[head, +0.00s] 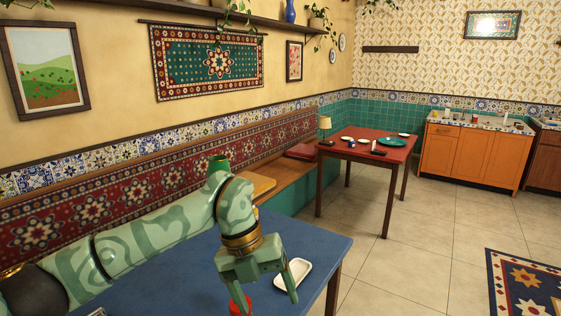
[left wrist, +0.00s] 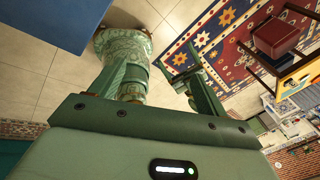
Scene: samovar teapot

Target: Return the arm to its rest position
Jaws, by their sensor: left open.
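My left arm comes in from the left over the blue table (head: 185,268). My left gripper (head: 265,290) points down above the table's right part, its two green fingers spread apart with nothing seen between them. A small red object (head: 240,304) shows at the left fingertip, partly hidden; I cannot tell whether they touch. A white dish (head: 293,273) lies on the table behind the right finger. In the left wrist view the gripper (left wrist: 160,75) also shows its fingers apart. My right gripper is in neither view.
A bench with a red cushion (head: 302,151) runs along the wall. A red table (head: 370,147) with dishes stands further back. Orange cabinets (head: 470,155) stand at the far right. The tiled floor (head: 420,230) between is clear.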

